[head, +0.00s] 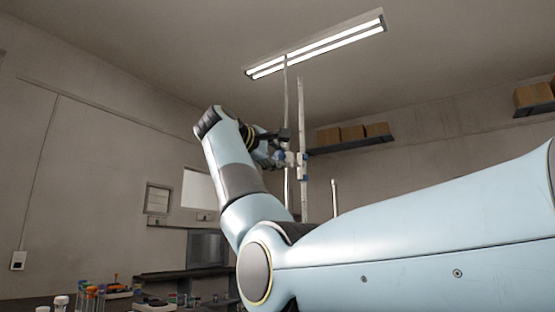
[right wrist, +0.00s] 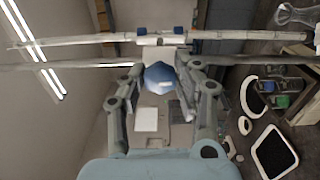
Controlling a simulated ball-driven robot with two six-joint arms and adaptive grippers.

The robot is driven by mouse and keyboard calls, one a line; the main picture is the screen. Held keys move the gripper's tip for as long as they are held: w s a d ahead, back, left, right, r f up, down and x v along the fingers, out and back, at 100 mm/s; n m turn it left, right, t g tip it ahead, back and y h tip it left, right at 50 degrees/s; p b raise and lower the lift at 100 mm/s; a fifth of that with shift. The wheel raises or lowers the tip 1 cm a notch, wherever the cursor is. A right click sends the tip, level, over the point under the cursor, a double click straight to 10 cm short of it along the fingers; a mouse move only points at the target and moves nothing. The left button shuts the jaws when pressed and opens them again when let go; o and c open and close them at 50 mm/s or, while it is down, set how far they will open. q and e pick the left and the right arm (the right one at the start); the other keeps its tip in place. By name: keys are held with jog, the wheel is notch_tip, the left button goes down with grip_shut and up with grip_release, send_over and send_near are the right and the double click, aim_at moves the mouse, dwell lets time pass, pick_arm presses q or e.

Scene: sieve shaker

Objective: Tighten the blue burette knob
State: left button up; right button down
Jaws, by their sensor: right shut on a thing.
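The blue burette knob (right wrist: 160,78) is a faceted blue piece in the middle of the right wrist view. My right gripper (right wrist: 159,73) is shut on it, with one finger on each side. In the head view my right gripper (head: 281,157) is up beside the upright burette (head: 303,115) and the thin stand rod (head: 287,105); the knob is small and partly hidden there. A pale clamp (right wrist: 160,40) with small blue ends lies just beyond the knob in the right wrist view. My left gripper does not show.
A wall shelf with brown boxes (head: 352,133) is behind the stand on the right. Bottles and tubes (head: 85,298) stand on the bench at lower left. My right arm covers much of the lower right. The air left of the gripper looks clear.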

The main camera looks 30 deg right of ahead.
jog(key=shift+f, duration=0.15)
dwell(0.3)
jog(key=c, duration=0.9)
grip_release()
jog(key=shift+c, duration=0.2)
jog(key=v, duration=1.2)
jog(key=shift+a, duration=0.1)
